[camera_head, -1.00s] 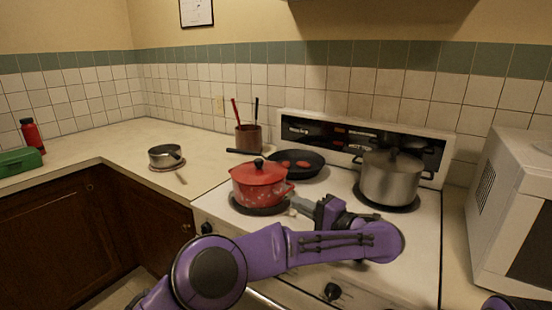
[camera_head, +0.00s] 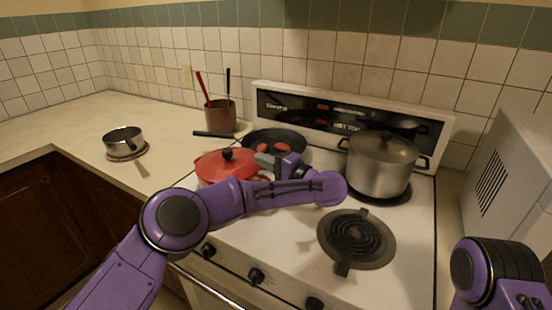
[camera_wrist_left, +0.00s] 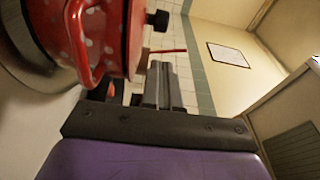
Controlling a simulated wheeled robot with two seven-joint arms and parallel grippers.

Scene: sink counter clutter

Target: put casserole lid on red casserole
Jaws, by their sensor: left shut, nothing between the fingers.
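The red casserole (camera_head: 205,179) stands on the left front burner, mostly behind my left arm. The red casserole lid (camera_head: 213,162), with a black knob, sits on top of it and looks level. In the left wrist view the casserole (camera_wrist_left: 58,33) shows white dots and a red loop handle, and the lid's black knob (camera_wrist_left: 157,18) points right. My left gripper (camera_head: 264,160) is beside the casserole's right side, near lid height. Its fingers (camera_wrist_left: 163,85) are shut and empty. Any contact with the pot cannot be told. My right gripper is out of view.
A black pan (camera_head: 285,138) with red pieces is behind my left gripper. A steel pot (camera_head: 378,172) stands at the back right. The front right burner (camera_head: 357,238) is empty. A utensil holder (camera_head: 220,118) and small saucepan (camera_head: 123,141) stand on the left counter.

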